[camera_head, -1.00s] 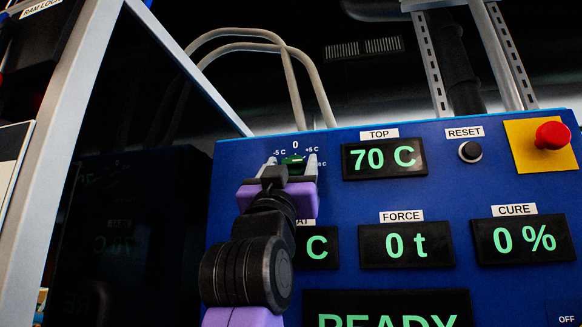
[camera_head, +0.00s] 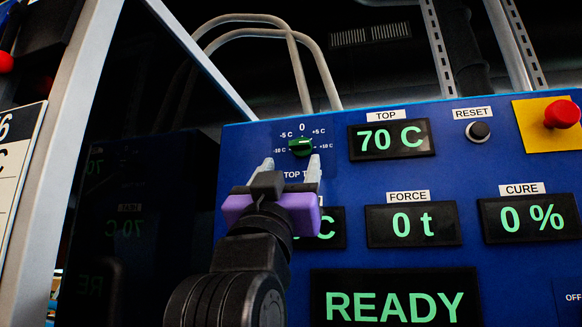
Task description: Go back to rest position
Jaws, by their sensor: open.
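My gripper (camera_head: 291,170) is in front of the blue control panel (camera_head: 350,195), at its left part. Its two pale fingers are apart with nothing between them. The green rotary knob (camera_head: 301,147) sits just above the fingertips in the picture and is clear of them. The knob's scale runs from -10 C to +10 C with 0 at the top. My purple gripper body and black wrist hide part of the panel, including most of a lower display (camera_head: 325,229) and its label.
Displays read TOP 70 C (camera_head: 391,140), FORCE 0 t (camera_head: 412,225), CURE 0% (camera_head: 529,217) and READY (camera_head: 394,300). A reset button (camera_head: 478,131) and red emergency button (camera_head: 562,114) are at the upper right. A grey frame post (camera_head: 70,150) and dark glossy surface are at left.

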